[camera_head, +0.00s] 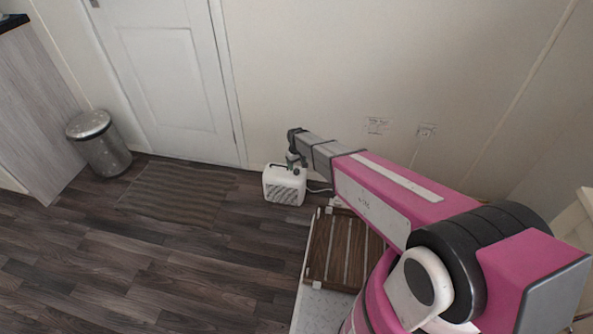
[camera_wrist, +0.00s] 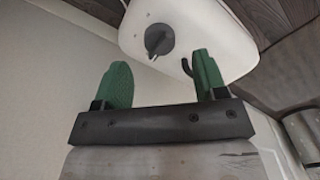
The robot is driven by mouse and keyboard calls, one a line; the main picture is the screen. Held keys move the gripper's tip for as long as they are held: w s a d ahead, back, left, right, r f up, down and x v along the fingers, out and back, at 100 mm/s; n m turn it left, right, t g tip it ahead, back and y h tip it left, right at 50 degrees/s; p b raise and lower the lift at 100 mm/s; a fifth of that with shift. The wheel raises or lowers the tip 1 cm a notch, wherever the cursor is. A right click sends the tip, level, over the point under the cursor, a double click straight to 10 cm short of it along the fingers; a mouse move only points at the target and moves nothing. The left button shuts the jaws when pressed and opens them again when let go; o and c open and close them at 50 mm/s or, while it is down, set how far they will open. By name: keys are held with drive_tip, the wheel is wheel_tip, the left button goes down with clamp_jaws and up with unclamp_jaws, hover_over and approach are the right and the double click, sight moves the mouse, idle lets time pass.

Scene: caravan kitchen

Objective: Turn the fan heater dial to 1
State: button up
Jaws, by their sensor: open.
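The fan heater (camera_head: 284,185) is a small white box with a grille on its front, standing on the floor by the wall. In the wrist view its white top (camera_wrist: 205,38) carries a dark round dial (camera_wrist: 159,40) with a raised pointer. The dial's markings cannot be read. My gripper (camera_head: 294,160) is above the heater in the head view. In the wrist view my gripper (camera_wrist: 160,82) has two green fingers, spread apart and empty. The dial lies beyond the gap between the fingertips, and I see no contact with it.
A wooden slatted rack (camera_head: 340,250) lies to the right of the heater, under my arm. A metal bin (camera_head: 98,143) stands at the left by the white door (camera_head: 165,75). A dark mat (camera_head: 178,187) lies before the door.

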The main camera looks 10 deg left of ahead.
sight(297, 169)
drive_tip(key=shift+f, duration=2.2)
drive_tip(key=c, duration=0.9)
